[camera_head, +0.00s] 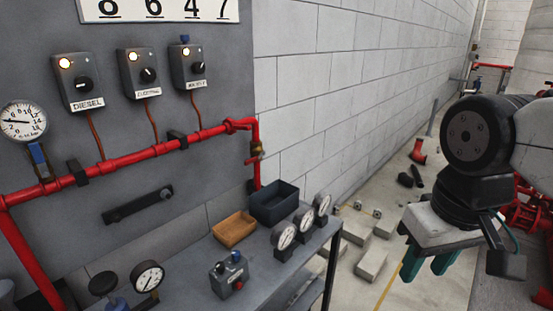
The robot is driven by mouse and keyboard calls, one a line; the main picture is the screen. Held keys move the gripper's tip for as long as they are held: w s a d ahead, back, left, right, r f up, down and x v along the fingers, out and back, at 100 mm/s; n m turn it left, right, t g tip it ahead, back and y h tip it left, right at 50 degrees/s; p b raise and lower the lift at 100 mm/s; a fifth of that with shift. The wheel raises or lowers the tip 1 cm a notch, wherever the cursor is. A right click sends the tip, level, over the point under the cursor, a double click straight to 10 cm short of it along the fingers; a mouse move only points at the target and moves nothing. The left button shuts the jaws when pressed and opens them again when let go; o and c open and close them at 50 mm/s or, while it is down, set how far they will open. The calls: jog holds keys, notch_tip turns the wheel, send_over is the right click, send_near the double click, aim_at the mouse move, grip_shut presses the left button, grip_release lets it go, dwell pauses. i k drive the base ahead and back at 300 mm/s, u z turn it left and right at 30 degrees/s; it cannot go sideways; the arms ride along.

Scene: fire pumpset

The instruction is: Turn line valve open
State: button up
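A red pipe (150,153) runs along the grey panel, rising to the right, then turns down at the panel's right end. A small brass fitting with a red handle (254,159) sits on that downward run. A blue-handled valve (39,160) hangs below the round gauge (23,121) at the left. Neither is labelled as the line valve, and I cannot tell whether either is open. My gripper (428,268) is at the right, its teal fingers pointing down and apart, with nothing seen between them. It is far from both valves.
A grey bench (190,274) below the panel holds loose gauges (285,237), a grey switch box (230,276), a tan tray (234,227) and a dark bin (274,205). Three labelled switch boxes (139,73) are above the pipe. Concrete blocks (371,262) lie on the floor beyond the bench.

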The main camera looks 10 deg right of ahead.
aim_at(249, 161)
jog(key=z, duration=0.4)
jog(key=i, duration=0.9)
jog(key=u, duration=0.1)
